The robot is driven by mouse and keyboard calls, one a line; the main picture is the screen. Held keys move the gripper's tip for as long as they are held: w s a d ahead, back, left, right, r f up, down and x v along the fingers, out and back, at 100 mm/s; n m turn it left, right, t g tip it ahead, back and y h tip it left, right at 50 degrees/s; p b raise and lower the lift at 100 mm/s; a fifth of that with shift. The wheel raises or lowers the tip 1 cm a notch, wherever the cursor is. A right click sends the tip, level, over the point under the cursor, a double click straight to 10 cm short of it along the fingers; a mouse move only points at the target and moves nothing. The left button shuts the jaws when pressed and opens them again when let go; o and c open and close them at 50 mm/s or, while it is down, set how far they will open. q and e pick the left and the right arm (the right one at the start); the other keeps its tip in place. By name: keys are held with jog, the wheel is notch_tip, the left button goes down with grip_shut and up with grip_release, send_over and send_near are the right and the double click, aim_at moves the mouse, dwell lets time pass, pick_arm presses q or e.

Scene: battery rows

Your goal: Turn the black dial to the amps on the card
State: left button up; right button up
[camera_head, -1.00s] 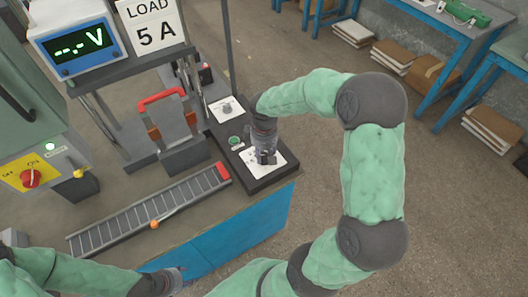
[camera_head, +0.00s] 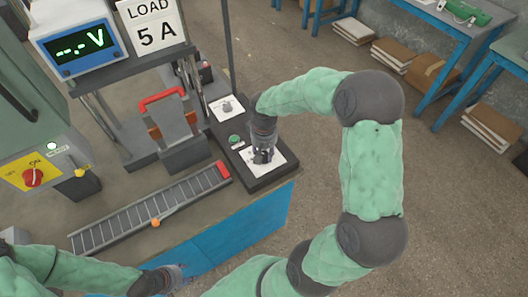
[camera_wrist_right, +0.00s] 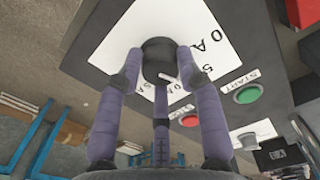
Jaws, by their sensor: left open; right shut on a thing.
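The card (camera_head: 157,22) on the frame reads "LOAD 5 A". The black dial (camera_wrist_right: 158,52) shows in the right wrist view on a white scale plate (camera_wrist_right: 115,48) with an "A" and several numbers, some hidden by the fingers. My right gripper (camera_wrist_right: 160,72) is shut on the dial, with fingers on both sides. In the head view my right gripper (camera_head: 264,157) hides the dial and covers part of the plate (camera_head: 279,160). My left gripper (camera_head: 180,278) is open and empty near the bench's front edge, low in the view.
A green START button (camera_head: 233,139) sits beside the plate on the dark box. A second white plate (camera_head: 226,108) with a grey knob lies behind. The display (camera_head: 79,50) reads "-.-- V". A roller conveyor (camera_head: 150,207) runs along the bench front, and a red switch (camera_head: 33,177) stands left.

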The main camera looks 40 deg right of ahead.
aim_at(264, 155)
jog(key=shift+s+a+f, duration=0.1)
jog(key=shift+s+f, duration=0.05)
jog(key=shift+s, duration=0.05)
jog(key=o, duration=1.1)
jog(key=shift+o, duration=0.2)
jog(key=shift+w, duration=0.1)
jog(key=shift+r, duration=0.7)
notch_tip(264, 155, up, 11)
jog(key=shift+f, duration=0.15)
